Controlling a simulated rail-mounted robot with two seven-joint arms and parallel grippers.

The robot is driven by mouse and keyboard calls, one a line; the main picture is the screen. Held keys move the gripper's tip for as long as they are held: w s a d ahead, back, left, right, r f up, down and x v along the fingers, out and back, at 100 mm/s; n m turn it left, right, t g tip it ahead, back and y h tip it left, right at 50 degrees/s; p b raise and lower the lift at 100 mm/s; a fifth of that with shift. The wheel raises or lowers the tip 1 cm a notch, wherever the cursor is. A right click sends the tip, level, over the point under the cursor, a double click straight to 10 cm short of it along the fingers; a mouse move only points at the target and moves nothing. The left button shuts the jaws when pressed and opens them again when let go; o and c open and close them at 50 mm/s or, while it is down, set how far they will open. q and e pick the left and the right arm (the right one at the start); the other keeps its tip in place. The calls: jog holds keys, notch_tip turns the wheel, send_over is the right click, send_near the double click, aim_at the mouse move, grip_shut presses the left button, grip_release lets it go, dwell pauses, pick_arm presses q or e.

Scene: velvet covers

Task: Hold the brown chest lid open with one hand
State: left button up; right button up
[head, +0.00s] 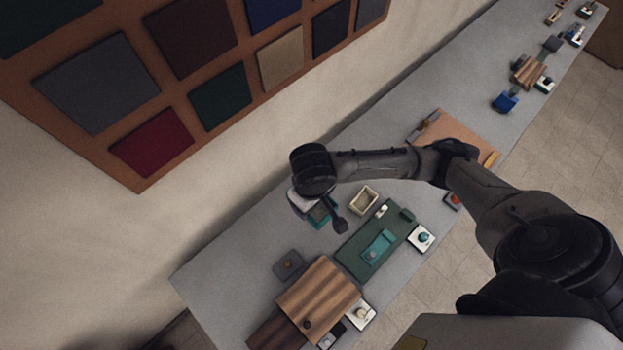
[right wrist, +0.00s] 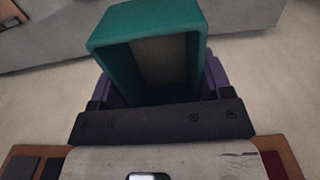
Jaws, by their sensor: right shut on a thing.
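A brown striped wooden piece (head: 325,290), which looks like the chest or its lid, lies at the near left end of the counter. A darker brown part (head: 273,332) adjoins its lower left; I cannot tell whether the lid is open. My right gripper (head: 313,207) is above the counter, up and left of the wood and apart from it. It is shut on a teal open box, whose hollow side shows in the right wrist view (right wrist: 104,52) between purple finger pads. Little of the box shows in the head view. My left gripper is not in view.
A green mat (head: 352,262) with a teal piece (head: 378,246) lies right of the wood. A cream tray (head: 363,199) is behind it. Small white-based items (head: 421,237) line the front edge. A tan board (head: 455,135) lies farther right. A swatch panel hangs on the wall.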

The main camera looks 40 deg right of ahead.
jog(key=s+a+f+n+b, duration=0.3)
jog(key=s+f, duration=0.3)
jog(key=f, duration=0.5)
jog(key=s+a+f+n+b, duration=0.2)
jog(key=s+f+n+b, duration=0.2)
jog(key=f, duration=0.7)
jog(key=s+a+f+n+b, duration=0.3)
jog(key=s+f+b, duration=0.4)
jog(key=f, duration=0.4)
jog(key=shift+s+a+n, duration=0.3)
jog(key=shift+a+n, duration=0.05)
jog(key=shift+n, duration=0.35)
jog(key=shift+a+f+n, duration=0.2)
jog(key=shift+f+n, duration=0.2)
jog(key=shift+n, duration=0.3)
jog(key=shift+w+a+f+n, duration=0.15)
jog(key=shift+w+a+n, duration=0.45)
jog(key=shift+n, duration=0.4)
jog(key=shift+a+n, duration=0.4)
jog(key=shift+n, duration=0.5)
jog(key=shift+a+n, duration=0.1)
jog(key=shift+n, duration=0.5)
